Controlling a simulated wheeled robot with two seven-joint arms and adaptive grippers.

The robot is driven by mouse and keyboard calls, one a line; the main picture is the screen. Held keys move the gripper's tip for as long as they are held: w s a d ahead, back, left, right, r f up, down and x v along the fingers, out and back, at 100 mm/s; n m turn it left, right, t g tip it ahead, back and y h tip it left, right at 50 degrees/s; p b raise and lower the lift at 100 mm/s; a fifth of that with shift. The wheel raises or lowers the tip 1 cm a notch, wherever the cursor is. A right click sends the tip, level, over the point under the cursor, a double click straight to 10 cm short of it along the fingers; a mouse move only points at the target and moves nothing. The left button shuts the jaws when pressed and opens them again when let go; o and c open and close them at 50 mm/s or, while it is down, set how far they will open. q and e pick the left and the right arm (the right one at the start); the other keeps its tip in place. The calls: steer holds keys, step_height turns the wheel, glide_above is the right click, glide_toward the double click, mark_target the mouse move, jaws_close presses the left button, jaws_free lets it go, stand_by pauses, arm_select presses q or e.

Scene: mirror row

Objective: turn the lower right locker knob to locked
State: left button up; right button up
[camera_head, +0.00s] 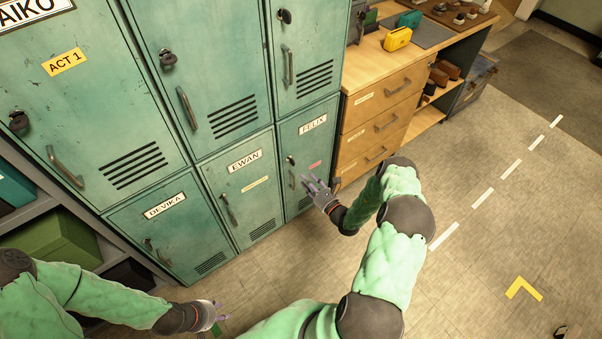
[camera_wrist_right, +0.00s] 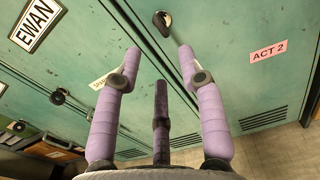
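The lower right locker (camera_head: 313,128) is teal with a FELIX label. Its dark knob (camera_head: 291,160) sits near the door's left edge and shows at the top of the right wrist view (camera_wrist_right: 162,22). I cannot tell its setting for sure. My right gripper (camera_head: 318,185) is in front of this door, a little below and right of the knob.
The EWAN locker (camera_head: 245,185) and DEVIKA locker (camera_head: 165,230) stand to the left, with more lockers above. A wooden drawer unit (camera_head: 385,100) adjoins on the right. A pink ACT 2 label (camera_wrist_right: 268,50) is on the door. The floor (camera_head: 480,260) at right is mostly clear.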

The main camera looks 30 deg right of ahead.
steer(key=shift+s, duration=1.1)
steer(key=s+a+f+n+g+y, duration=0.1)
steer(key=s+a+n+g+y, duration=0.15)
steer(key=a, duration=0.55)
steer(key=s+a+f+n+g+y, duration=0.1)
steer(key=s+a+n+g+y, duration=0.1)
steer(key=a+n+g+y, duration=0.35)
steer(key=s+a+f+n+g+y, duration=0.1)
steer(key=s+a+n+g+y, duration=0.1)
steer(key=a, duration=0.7)
steer(key=s+a+f+n+g+h, duration=0.1)
steer(key=s+a+n+g+h, duration=0.2)
steer(key=s+n+g, duration=0.45)
steer(key=s+a+f+n+g+h, duration=0.1)
steer(key=s+a+n+g+h, duration=0.2)
steer(key=s+n, duration=0.75)
steer(key=n+t, duration=0.1)
steer(key=w+r+n+t, duration=0.1)
steer(key=n, duration=0.1)
steer(key=w+r+n+t+h, duration=0.1)
steer(key=n, duration=0.1)
steer(key=shift+a+r, duration=0.2)
steer(key=shift+a, duration=0.1)
